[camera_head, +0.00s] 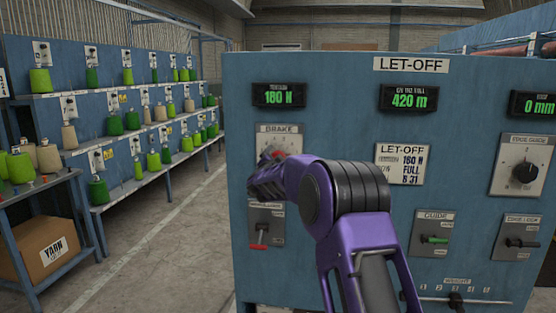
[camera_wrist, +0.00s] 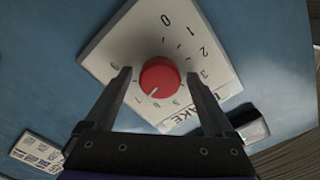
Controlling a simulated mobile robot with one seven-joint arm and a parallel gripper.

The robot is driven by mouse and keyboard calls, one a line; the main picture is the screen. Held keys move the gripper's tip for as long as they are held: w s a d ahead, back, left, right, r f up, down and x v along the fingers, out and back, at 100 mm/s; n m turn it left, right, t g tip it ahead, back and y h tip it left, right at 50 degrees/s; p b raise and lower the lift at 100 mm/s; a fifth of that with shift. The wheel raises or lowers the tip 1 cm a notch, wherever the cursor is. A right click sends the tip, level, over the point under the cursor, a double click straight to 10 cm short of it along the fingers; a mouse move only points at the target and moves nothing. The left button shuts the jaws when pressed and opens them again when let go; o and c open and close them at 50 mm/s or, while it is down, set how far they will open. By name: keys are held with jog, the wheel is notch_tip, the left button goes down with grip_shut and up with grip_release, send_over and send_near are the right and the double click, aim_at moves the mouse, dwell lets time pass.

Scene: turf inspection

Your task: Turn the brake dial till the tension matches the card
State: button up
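The red brake dial (camera_wrist: 160,77) sits on a white numbered plate (camera_wrist: 110,45) in the wrist view. Its pale pointer mark points to the lower left of that view; the number there is hard to read. My gripper (camera_wrist: 157,73) is open, with one finger on each side of the dial and a narrow gap visible at least on the left. In the head view my gripper (camera_head: 272,157) covers most of the dial below the BRAKE label. The tension display (camera_head: 279,95) appears to read 180 N. The let-off card (camera_head: 402,164) appears to read 180 N, FULL, B 31.
The blue panel (camera_head: 330,85) also carries a 420 m display (camera_head: 408,99), a red-handled switch (camera_head: 262,232), a green guide lever (camera_head: 434,239) and a black edge-guide dial (camera_head: 524,171). Yarn racks (camera_head: 120,100) stand left across a clear aisle (camera_head: 180,240).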

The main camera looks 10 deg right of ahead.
jog(key=v, duration=1.7)
jog(key=shift+s+b, duration=0.2)
jog(key=shift+b, duration=0.2)
